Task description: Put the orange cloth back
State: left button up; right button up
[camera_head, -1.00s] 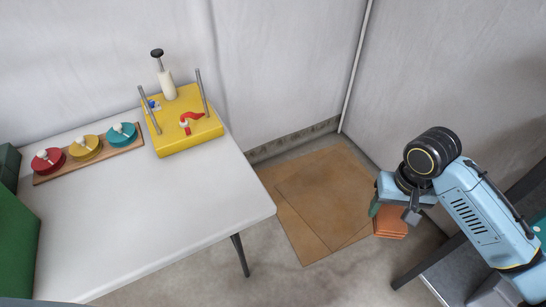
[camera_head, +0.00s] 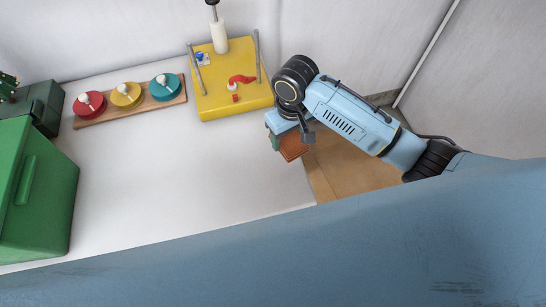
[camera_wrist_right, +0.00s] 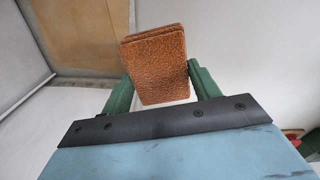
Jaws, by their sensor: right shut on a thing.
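The folded orange cloth (camera_head: 292,146) hangs from my right gripper (camera_head: 288,138) near the right edge of the white table, beside the yellow board. In the right wrist view the cloth (camera_wrist_right: 154,66) is a thick folded stack between the two green fingers of my right gripper (camera_wrist_right: 160,84), which is shut on it. In the head view, my arm hides part of the gripper. My left gripper is not in view; a large blue arm part of mine covers the bottom of the head view.
The white table (camera_head: 150,175) has a clear middle. A yellow board (camera_head: 235,85) with posts and a red handle stands at the back. A wooden strip (camera_head: 130,108) holds red, yellow and teal discs. A green box (camera_head: 40,190) is at left. Brown sheets (camera_head: 345,165) lie on the floor.

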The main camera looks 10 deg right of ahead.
aim_at(282, 141)
jog(key=shift+s+a+f+n, duration=0.15)
jog(key=shift+a+f+n, duration=0.15)
jog(key=shift+a+f, duration=0.25)
jog(key=shift+s+a+f+n, duration=0.15)
jog(key=shift+a+f+n, duration=0.15)
jog(key=shift+a+f, duration=0.25)
notch_tip(282, 141, down, 5)
jog(key=shift+w+d+r+b, duration=0.1)
jog(key=shift+r+b, duration=0.1)
jog(key=shift+b, duration=0.35)
jog(key=shift+f+b, duration=0.45)
jog(key=shift+f, duration=1.6)
jog(key=shift+f, duration=0.15)
jog(key=o, duration=0.9)
notch_tip(282, 141, up, 12)
jog(key=shift+r+p, duration=0.15)
jog(key=shift+p, duration=1.1)
